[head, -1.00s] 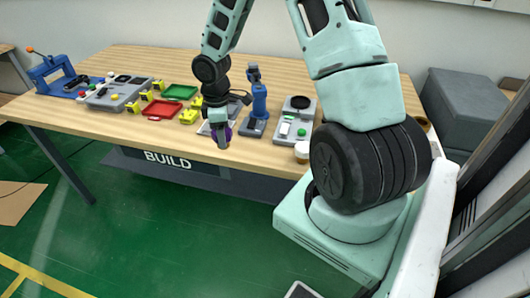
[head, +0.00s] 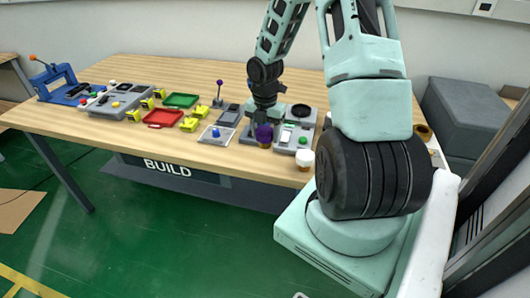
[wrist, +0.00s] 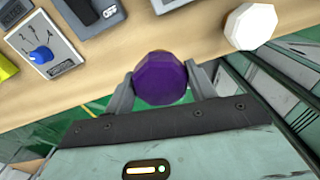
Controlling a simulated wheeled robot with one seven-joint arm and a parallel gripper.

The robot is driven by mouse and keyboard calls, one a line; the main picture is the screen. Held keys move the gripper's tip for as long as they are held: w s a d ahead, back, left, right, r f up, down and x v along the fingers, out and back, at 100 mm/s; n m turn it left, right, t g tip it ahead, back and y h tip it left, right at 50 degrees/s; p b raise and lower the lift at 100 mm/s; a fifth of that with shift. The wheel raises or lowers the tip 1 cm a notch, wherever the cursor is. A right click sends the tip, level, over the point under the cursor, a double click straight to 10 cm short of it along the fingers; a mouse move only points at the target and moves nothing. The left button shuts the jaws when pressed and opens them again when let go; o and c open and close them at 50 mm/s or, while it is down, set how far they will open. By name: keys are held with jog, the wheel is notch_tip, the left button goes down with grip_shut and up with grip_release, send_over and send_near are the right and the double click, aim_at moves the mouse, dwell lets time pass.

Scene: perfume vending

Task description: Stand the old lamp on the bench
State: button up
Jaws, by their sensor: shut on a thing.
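A purple faceted lamp (wrist: 160,79), which I take to be the old lamp, is between the two fingers of my gripper (wrist: 162,84) in the wrist view. An orange part shows at its far edge. In the head view the purple lamp (head: 264,134) hangs under my gripper (head: 264,126), near the bench's front edge. I cannot tell whether its bottom touches the wooden bench (head: 215,160). A white faceted lamp with a brown base (head: 301,161) stands to its right at the front edge; its white top (wrist: 250,27) also shows in the wrist view.
A grey unit with a round black dial (head: 299,110) stands behind the held lamp. A panel with a blue knob (head: 216,133) lies to its left. Further left are a red tray (head: 165,118), a green tray (head: 181,100) and yellow blocks (head: 190,124). Bare wood lies along the front edge.

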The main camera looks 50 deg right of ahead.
aim_at(265, 148)
jog(key=shift+f, duration=3.1)
jog(key=shift+f, duration=0.1)
jog(key=shift+f, duration=0.1)
jog(key=o, duration=1.1)
